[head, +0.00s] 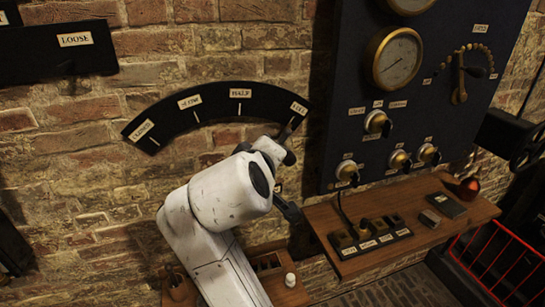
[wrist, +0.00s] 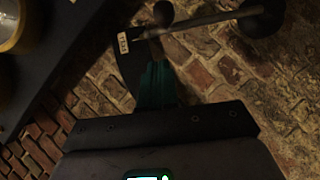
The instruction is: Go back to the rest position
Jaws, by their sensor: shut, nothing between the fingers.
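My gripper shows in the wrist view (wrist: 156,72) as teal fingers held together, empty. Its tips are close to a rod lever (wrist: 205,20) with dark rounded ends; I cannot tell whether they touch. Behind the fingers is the end of the black curved scale with a small label. In the head view, the black curved scale (head: 218,106) is on the brick wall, with labels from CLOSED at left to HALF and FULL at right. My white arm reaches up to the FULL end and hides most of the lever and my fingers.
A dark panel (head: 350,80) with gauges and knobs stands to the right. A lower shelf with a small white-topped jar (head: 290,280) is beside my arm. A red rail (head: 497,255) is at lower right.

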